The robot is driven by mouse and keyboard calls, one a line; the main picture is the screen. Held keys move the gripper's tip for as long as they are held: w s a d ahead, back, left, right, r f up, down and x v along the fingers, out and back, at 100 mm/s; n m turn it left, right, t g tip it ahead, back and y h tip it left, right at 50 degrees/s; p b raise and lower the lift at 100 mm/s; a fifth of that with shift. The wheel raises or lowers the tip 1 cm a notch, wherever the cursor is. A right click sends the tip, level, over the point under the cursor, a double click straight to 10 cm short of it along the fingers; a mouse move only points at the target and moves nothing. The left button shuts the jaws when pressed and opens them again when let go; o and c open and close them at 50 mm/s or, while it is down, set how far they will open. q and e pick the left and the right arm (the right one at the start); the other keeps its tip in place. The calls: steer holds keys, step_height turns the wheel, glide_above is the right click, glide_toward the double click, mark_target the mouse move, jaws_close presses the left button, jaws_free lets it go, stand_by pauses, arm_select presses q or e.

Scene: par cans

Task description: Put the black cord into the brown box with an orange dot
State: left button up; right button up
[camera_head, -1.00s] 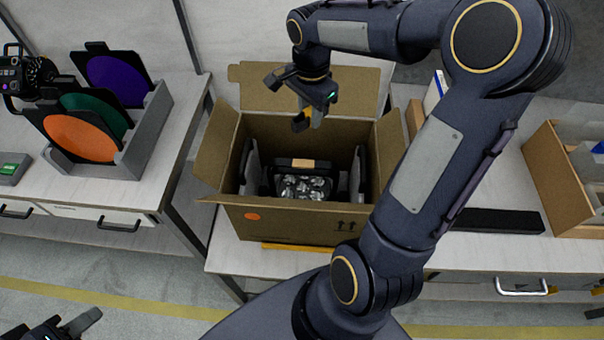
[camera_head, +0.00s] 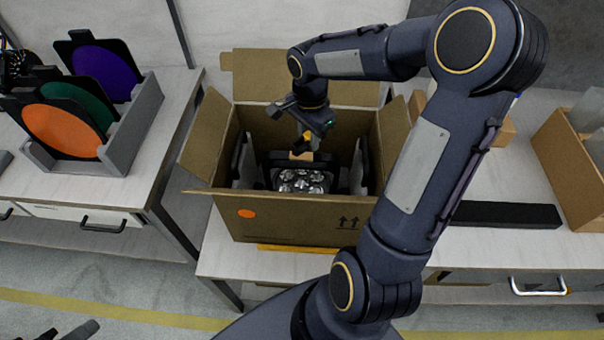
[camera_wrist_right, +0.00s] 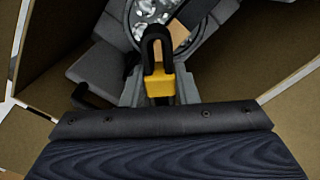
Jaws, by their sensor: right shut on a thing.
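The brown box (camera_head: 290,222) stands open on the table in the head view, with an orange dot (camera_head: 247,213) on its front. My right gripper (camera_head: 303,146) points down inside the box opening, above its contents. It is shut on the black cord, which shows as a black loop (camera_wrist_right: 155,42) with a yellow part (camera_wrist_right: 159,87) in the right wrist view. Only a bit of yellow (camera_head: 307,136) shows at the gripper in the head view. My left gripper (camera_head: 84,331) is only partly in view at the bottom left; its jaws cannot be judged.
A par can with shiny lenses (camera_head: 302,181) sits in the box between grey inserts (camera_head: 243,165). The box flaps (camera_head: 207,140) stand open. A grey rack (camera_head: 140,125) of coloured filters is at left. A long black bar (camera_head: 505,215) and another brown box (camera_head: 566,165) are at right.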

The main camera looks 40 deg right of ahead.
steer(key=shift+f, duration=0.45)
steer(key=o, duration=1.1)
steer(key=shift+r, duration=0.1)
step_height(320, 180, up, 8)
steer(key=shift+f, duration=0.15)
